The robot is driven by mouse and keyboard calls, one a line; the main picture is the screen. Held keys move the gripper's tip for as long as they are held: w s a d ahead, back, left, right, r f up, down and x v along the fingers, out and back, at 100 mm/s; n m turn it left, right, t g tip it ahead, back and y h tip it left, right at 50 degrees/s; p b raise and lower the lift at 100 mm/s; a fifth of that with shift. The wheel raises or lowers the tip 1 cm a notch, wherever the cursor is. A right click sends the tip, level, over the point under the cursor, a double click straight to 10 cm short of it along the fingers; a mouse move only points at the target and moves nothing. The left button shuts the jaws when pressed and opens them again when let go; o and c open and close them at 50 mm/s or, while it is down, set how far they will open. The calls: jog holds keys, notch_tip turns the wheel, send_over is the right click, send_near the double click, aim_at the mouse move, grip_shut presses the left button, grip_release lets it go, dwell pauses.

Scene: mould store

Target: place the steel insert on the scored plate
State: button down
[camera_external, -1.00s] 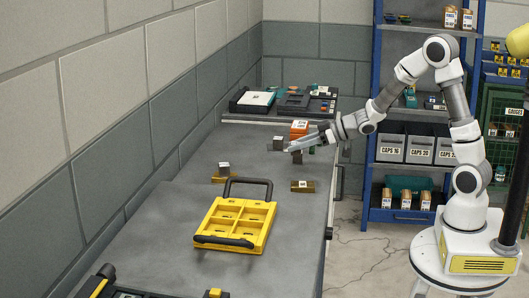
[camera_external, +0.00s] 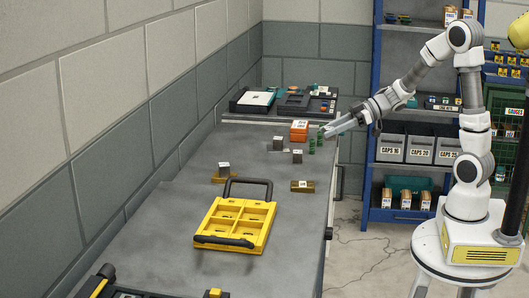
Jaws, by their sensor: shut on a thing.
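My gripper (camera_external: 326,131) is above the right edge of the far half of the bench. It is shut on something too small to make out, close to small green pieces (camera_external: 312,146). Two small dark grey blocks with pale tops, one farther back (camera_external: 278,144) and one nearer (camera_external: 297,157), stand to the left of my gripper. A third grey block (camera_external: 223,168) stands at or on a flat brass-coloured piece (camera_external: 217,180) at the left. I cannot tell which piece is the steel insert, nor pick out the scored plate for sure.
An orange labelled box (camera_external: 299,131) stands left of my gripper. A yellow compartmented tray with black handles (camera_external: 213,222) lies nearer, with a labelled brass block (camera_external: 302,186) beside it. Dark trays (camera_external: 250,103) lie at the far end. The near-left bench top is mostly clear.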

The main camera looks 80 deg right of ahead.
jog(key=b, duration=0.5)
send_over(304, 184)
notch_tip(304, 184, down, 7)
jog(key=shift+r, duration=0.1)
jog(key=shift+f+b, duration=1.2)
jog(key=shift+f, duration=0.75)
jog(key=shift+f, duration=0.2)
jog(key=shift+c, duration=2.4)
grip_release()
